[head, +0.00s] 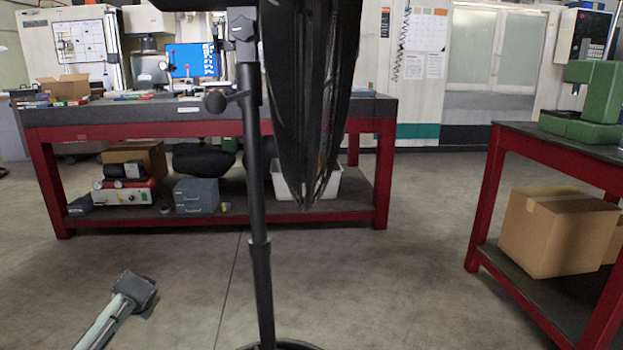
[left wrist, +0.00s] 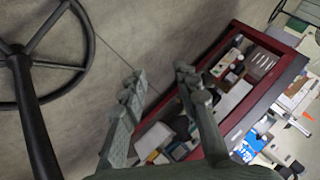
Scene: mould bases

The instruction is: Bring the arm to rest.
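My left gripper (left wrist: 158,82) is open in the left wrist view. Its two grey fingers are well apart and nothing is between them. They point out over bare floor and the red-framed bench. In the head view, a pale arm link with a dark end (head: 134,291) reaches in at the lower left, over the floor and left of the black stand; the fingers cannot be made out there. My right gripper is in neither view. The task names no object.
A black stand pole (head: 258,190) rises close in front, with a dark hanging shape (head: 312,100) beside it. Its ring base (left wrist: 88,70) shows in the wrist view. A red-framed bench (head: 100,132) stands behind, another (head: 485,205) at right with a cardboard box (head: 555,235). Floor between is clear.

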